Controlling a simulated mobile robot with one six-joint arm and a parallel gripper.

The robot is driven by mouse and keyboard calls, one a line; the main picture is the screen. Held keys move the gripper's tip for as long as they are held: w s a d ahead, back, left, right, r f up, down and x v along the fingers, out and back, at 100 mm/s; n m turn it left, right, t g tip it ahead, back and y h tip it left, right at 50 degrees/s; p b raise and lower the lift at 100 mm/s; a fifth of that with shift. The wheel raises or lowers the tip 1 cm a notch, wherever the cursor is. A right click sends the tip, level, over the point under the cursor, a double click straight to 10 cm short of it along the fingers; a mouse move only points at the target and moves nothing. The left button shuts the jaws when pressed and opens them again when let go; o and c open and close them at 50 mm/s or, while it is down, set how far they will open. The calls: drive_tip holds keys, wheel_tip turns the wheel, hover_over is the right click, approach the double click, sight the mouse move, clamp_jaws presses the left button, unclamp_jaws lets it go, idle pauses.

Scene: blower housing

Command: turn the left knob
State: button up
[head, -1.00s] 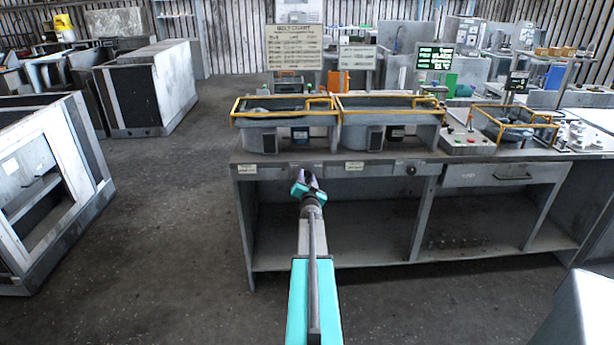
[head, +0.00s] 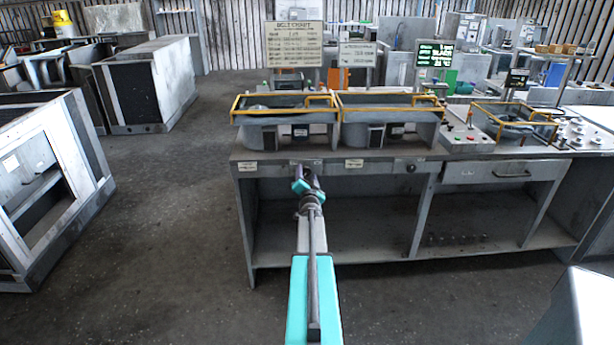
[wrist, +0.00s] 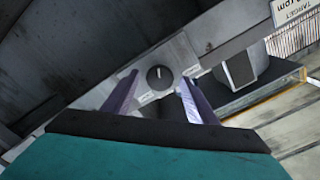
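A round dark knob (wrist: 160,77) with a light pointer mark sits on a grey plate on the front of the bench in the wrist view. My gripper (wrist: 159,86) is open, with one finger to the left and one to the right of the knob in the picture. I cannot tell whether the fingers touch it. In the head view my gripper (head: 305,172) is at the bench's front rail, below the left housing, and hides the left knob. A second dark knob (head: 411,168) shows further right on the rail.
The grey bench (head: 330,258) has open shelves below the rail. Two housings with yellow rails stand on top, the left one (head: 285,118) above my gripper. A drawer (head: 507,173) is to the right. The floor left of the bench is clear.

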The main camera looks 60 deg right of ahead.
drive_tip(key=shift+s+a, duration=0.1)
idle(0.3)
drive_tip(key=b+v, duration=0.2)
drive_tip(key=v, duration=1.1)
drive_tip(key=shift+a, duration=0.25)
drive_tip(key=shift+s, duration=0.15)
idle(0.6)
